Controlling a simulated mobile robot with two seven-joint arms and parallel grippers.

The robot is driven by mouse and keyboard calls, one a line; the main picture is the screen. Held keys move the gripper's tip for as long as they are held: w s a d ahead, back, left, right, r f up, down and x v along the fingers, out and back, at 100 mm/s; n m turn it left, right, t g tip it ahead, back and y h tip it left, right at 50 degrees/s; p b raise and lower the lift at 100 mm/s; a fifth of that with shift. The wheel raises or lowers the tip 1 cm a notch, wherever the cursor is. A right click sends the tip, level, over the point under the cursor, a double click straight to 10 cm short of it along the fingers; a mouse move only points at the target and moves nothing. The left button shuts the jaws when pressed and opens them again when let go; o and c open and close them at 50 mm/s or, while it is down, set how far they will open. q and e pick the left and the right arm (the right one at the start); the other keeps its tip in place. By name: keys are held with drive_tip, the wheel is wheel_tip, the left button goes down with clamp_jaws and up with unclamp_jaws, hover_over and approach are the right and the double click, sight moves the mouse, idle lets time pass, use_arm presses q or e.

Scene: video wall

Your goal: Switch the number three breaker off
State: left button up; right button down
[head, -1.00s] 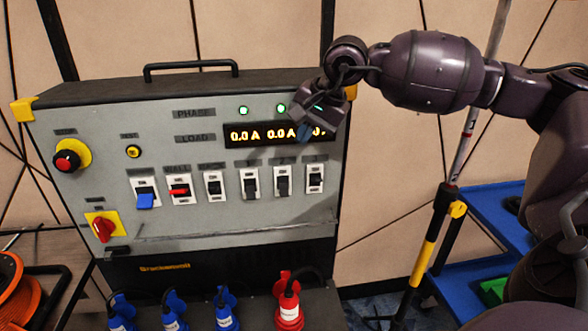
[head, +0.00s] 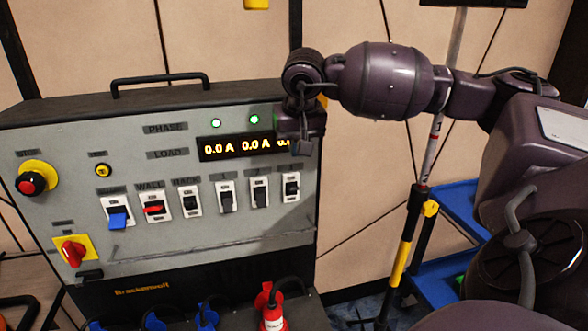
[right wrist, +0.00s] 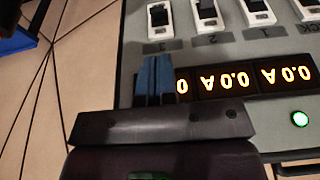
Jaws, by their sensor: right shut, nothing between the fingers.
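The number three breaker (head: 291,187) is the rightmost switch in the row on the grey panel (head: 130,255). In the head view its dark lever looks higher in its white frame than those of breakers one (head: 226,196) and two (head: 260,192). My right gripper (head: 303,147) is above it, over the display's right end, apart from the lever. In the right wrist view, upside down, the blue fingertips (right wrist: 155,78) are together and empty, near breaker three (right wrist: 159,18) and its label. My left gripper is not in view.
A blue-levered switch (head: 117,215), a red-levered switch (head: 153,208) and the RACK switch (head: 190,202) stand left in the row. The display (head: 225,147) reads 0.0 A. Plugs, including a red one (head: 272,312), stick out below. A black and yellow stand (head: 410,240) is to the right.

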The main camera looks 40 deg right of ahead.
sight(292, 187)
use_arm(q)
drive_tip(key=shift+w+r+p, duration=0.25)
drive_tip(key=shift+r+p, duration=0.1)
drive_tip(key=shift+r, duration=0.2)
use_arm(e)
drive_tip(key=x, duration=1)
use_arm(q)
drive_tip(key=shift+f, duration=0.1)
